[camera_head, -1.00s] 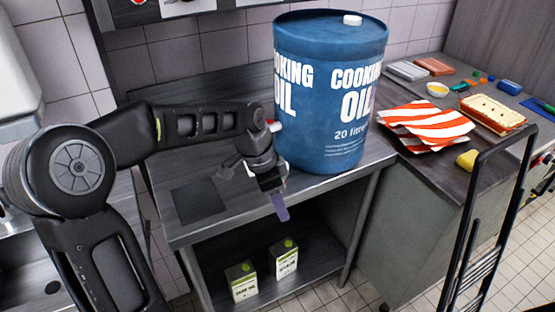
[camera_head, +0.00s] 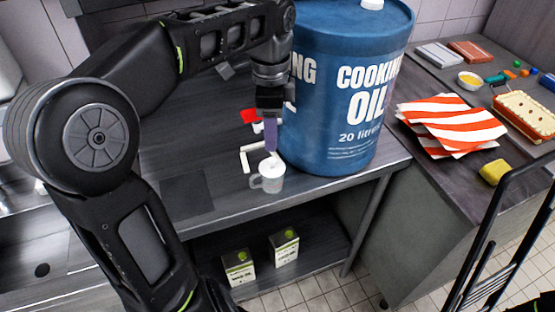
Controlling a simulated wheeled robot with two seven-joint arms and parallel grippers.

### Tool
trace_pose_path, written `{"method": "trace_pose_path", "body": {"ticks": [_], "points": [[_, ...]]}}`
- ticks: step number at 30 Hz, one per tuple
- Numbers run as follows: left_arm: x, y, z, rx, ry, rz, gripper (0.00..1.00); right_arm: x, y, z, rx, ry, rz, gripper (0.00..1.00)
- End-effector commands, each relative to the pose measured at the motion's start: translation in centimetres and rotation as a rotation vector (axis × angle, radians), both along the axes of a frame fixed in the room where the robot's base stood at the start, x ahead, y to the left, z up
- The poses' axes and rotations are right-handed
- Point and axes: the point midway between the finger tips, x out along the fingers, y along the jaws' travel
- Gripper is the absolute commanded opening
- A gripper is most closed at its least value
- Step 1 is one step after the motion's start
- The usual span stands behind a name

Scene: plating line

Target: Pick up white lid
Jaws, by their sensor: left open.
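A small white mug (camera_head: 268,184) stands on the dark metal table (camera_head: 215,215), in front of the blue drum. A small white piece (camera_head: 271,162) shows at its top; I cannot tell whether it is a lid. A white cap (camera_head: 372,4) sits on top of the drum and is cut by the upper frame edge. My left gripper (camera_head: 271,150) points down just above the mug, its fingertips at or very near the white piece. It is open, with one purple-grey finger showing clearly. My right gripper is not in view.
The blue cooking oil drum (camera_head: 350,110) stands close to the right of my left gripper. A white angled piece (camera_head: 251,158) and a red item (camera_head: 250,117) lie behind the mug. A striped cloth (camera_head: 450,125) and yellow sponge (camera_head: 493,172) lie on the right counter. The table's front left is clear.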

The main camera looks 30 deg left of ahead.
Motion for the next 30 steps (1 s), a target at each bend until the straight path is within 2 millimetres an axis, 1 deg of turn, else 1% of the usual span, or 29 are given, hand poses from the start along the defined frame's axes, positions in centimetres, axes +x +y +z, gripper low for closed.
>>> {"method": "trace_pose_path", "body": {"ticks": [5, 12, 23, 26, 30], "points": [[0.0, 0.0, -0.3, -0.001, 0.001, 0.001, 0.44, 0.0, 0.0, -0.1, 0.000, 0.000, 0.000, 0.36], [0.0, 0.0, -2.6, -0.001, 0.002, 0.001, 0.44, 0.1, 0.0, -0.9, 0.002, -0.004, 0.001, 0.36], [0.0, 0.0, -2.9, -0.001, 0.000, 0.001, 0.44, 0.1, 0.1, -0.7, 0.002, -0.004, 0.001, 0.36], [0.0, 0.0, -3.7, -0.003, 0.003, 0.002, 0.44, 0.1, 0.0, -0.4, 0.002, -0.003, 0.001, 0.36], [-0.1, 0.0, -5.8, -0.004, 0.005, 0.001, 0.44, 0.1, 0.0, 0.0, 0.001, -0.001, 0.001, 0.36]]}}
